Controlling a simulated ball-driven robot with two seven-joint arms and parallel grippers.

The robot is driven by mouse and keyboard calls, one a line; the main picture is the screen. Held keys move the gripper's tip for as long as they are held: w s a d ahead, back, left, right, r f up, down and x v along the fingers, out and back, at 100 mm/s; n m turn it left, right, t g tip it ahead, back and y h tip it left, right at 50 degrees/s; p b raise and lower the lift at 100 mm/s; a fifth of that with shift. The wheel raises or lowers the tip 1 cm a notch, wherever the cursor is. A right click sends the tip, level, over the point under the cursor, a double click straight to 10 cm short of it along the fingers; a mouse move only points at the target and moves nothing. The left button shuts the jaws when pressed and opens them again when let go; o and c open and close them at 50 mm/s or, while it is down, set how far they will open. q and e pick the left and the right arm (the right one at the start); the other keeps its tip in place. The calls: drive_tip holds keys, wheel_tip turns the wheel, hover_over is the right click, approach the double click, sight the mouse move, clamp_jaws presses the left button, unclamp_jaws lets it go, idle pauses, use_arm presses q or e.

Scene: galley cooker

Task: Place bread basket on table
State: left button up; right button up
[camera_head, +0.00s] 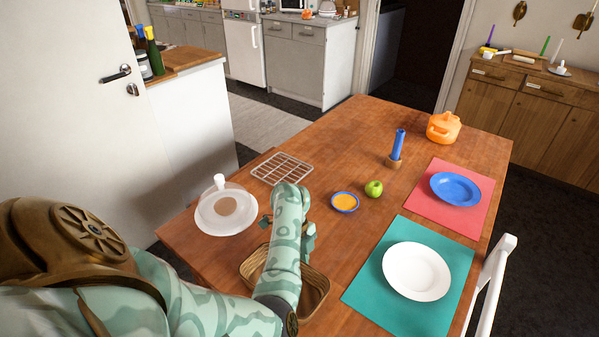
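The bread basket (319,283), a brown rectangular open container, is at the near edge of the wooden table (330,180). It looks upright, and my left forearm covers much of it. My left gripper (307,243) is at the basket's far side, mostly hidden behind my forearm. I cannot tell whether its fingers are open or shut on the rim, or whether the basket rests fully on the table top. My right gripper is not in view.
A domed clear cover (226,207) stands left of the basket, with a wire rack (282,169) behind. A small orange-filled bowl (345,202), green apple (374,189) and white plate (416,271) on a teal mat (363,293) lie right. An orange pot (443,127) stands far back.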

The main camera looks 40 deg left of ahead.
use_arm(q)
drive_tip(key=p+v, duration=0.6)
drive_tip(key=v, duration=0.6)
drive_tip(key=shift+r, duration=0.15)
